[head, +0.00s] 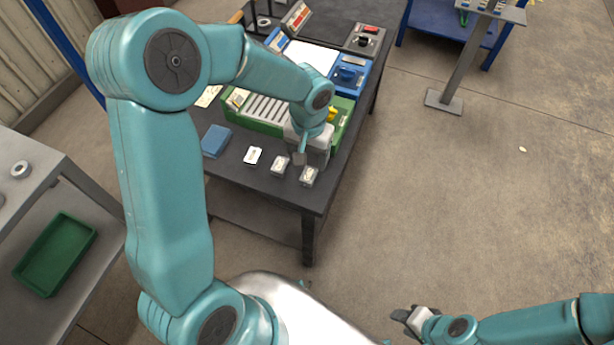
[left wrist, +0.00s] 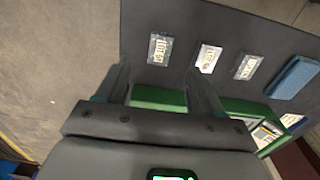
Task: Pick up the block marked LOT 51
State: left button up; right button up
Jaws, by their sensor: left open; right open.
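Three small pale labelled blocks lie in a row near the front edge of the dark table. The block at the right end of the row (head: 309,176) is the leftmost in the left wrist view (left wrist: 160,49), where its label seems to read LOT 51. The middle block (head: 280,165) (left wrist: 208,58) and the far-left block (head: 253,155) (left wrist: 245,67) have labels too small to read surely. My left gripper (head: 300,157) (left wrist: 158,72) is open and empty, above the table just behind the row. My right gripper (head: 402,318) is open at the lower right, away from the table.
A blue block or book (head: 216,141) lies left of the row. A green slotted tray (head: 240,117) stands close behind my left gripper, with a blue box (head: 350,75) beyond. A shelf with a green bin (head: 55,255) stands at the left. The floor to the right is largely clear.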

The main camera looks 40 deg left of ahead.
aim_at(309, 174)
pick_arm(q)
jog(key=shift+w+a+f, duration=0.1)
jog(key=shift+w+f, duration=0.15)
jog(key=shift+f, duration=0.35)
jog(key=shift+w+a+f, duration=0.1)
jog(key=shift+w+f, duration=0.1)
jog(key=shift+f, duration=0.75)
jog(key=shift+s+d, duration=0.2)
jog(key=shift+s, duration=0.1)
jog(key=shift+s+f, duration=0.15)
jog(key=shift+f, duration=0.15)
jog(key=f, duration=0.2)
jog(key=w+f, duration=0.1)
jog(key=f, duration=0.1)
jog(key=shift+a+f, duration=0.15)
jog(key=shift+f, duration=0.05)
jog(key=shift+s+r, duration=0.1)
jog(key=shift+s, duration=0.25)
jog(key=shift+w+f, duration=0.2)
jog(key=shift+w, duration=0.05)
jog(key=c, duration=0.9)
jog(key=shift+s+r, duration=0.1)
jog(key=shift+r, duration=0.05)
grip_shut()
